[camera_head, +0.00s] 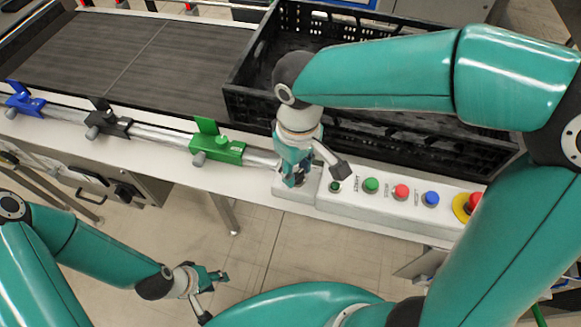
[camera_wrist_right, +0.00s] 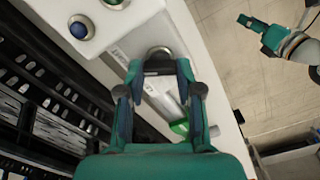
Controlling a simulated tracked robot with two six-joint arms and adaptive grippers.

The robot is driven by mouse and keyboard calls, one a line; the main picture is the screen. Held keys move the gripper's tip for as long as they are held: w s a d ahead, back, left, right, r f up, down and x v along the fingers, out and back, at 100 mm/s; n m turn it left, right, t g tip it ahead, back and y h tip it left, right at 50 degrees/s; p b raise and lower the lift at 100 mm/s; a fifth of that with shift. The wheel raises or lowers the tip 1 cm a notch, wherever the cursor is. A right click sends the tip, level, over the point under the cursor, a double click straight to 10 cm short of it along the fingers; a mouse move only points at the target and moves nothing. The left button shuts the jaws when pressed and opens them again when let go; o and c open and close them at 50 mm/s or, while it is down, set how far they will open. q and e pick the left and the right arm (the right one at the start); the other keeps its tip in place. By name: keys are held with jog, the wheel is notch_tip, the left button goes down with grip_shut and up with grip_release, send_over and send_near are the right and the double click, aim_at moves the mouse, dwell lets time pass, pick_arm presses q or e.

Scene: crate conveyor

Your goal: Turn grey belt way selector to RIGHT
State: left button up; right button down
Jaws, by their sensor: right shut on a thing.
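The way selector (camera_wrist_right: 158,54) shows in the right wrist view as a dark knob with a silver ring on the white panel. It sits between the fingertips of my right gripper (camera_wrist_right: 158,72), which is shut on it. Which way the selector points cannot be told, as the fingers cover most of it. In the head view my right gripper (camera_head: 293,180) reaches down to the left end of the button panel and hides the selector. My left gripper (camera_head: 212,292) hangs over the floor at the lower left, empty, with its fingers apart.
The button panel (camera_head: 330,203) carries green, red and blue buttons and a red emergency stop (camera_head: 474,203). A black crate (camera_head: 240,105) stands behind my right arm, beside the dark belt (camera_head: 130,55). Green (camera_head: 228,151), black (camera_head: 110,123) and blue (camera_head: 25,102) clamps sit along the rail.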

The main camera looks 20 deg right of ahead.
aim_at(298, 173)
jog(key=shift+d, duration=0.15)
jog(key=c, duration=0.8)
grip_release()
jog(key=shift+o, duration=0.2)
jog(key=shift+r, duration=0.1)
notch_tip(298, 173, up, 12)
jog(key=shift+f, duration=0.2)
